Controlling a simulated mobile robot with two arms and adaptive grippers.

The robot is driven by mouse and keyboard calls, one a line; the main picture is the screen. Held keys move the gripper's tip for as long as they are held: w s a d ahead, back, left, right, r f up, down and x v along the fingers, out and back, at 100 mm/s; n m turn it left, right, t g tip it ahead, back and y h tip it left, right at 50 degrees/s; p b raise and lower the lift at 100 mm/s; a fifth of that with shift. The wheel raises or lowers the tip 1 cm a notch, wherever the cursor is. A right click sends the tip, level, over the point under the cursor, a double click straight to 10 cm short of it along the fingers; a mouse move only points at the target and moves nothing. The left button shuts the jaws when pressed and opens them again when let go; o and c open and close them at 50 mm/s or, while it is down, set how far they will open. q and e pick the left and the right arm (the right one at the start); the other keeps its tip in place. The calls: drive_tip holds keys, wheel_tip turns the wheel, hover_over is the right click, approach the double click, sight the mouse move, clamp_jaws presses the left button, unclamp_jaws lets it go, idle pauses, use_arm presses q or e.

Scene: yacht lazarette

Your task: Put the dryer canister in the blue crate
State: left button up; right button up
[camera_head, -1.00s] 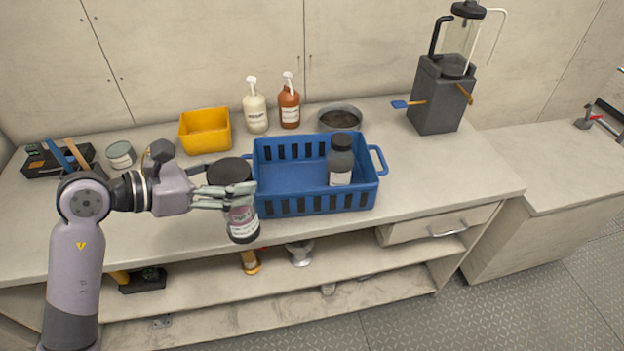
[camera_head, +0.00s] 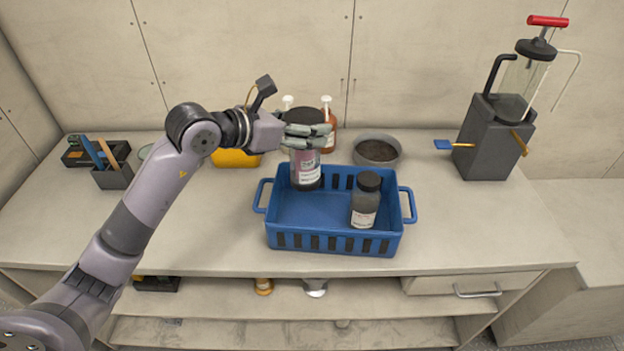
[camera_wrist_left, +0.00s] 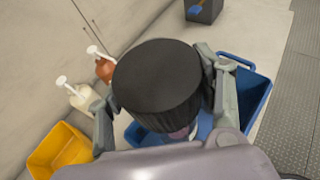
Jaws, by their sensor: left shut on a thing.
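My left gripper (camera_head: 308,137) is shut on the dryer canister (camera_head: 306,172), a clear jar with a black lid, purplish contents and a white label. It holds the canister upright above the back left part of the blue crate (camera_head: 285,241). In the left wrist view the canister's black lid (camera_wrist_left: 157,80) fills the middle between the fingers (camera_wrist_left: 162,100), with the blue crate (camera_wrist_left: 255,92) partly hidden behind it. A dark grey bottle with a black cap (camera_head: 365,203) stands inside the crate on the right. My right gripper is not in view.
A yellow bin (camera_head: 236,158) and two pump bottles stand behind my arm, partly hidden. A round pan (camera_head: 377,150) sits behind the crate. A grey pump unit (camera_head: 490,140) stands at the right. The counter is clear right of the crate.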

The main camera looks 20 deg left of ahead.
sight(305, 176)
use_arm(q)
wheel_tip(305, 176, down, 8)
drive_tip(key=shift+r+p, duration=0.1)
drive_tip(key=shift+p, duration=0.45)
drive_tip(key=shift+f, duration=0.65)
wheel_tip(305, 176, down, 3)
drive_tip(key=shift+f+p, duration=0.2)
drive_tip(key=shift+p, duration=0.1)
drive_tip(key=shift+f, duration=0.4)
drive_tip(key=o, duration=1.7)
drive_tip(key=shift+f, duration=0.2)
drive_tip(key=shift+o, duration=0.2)
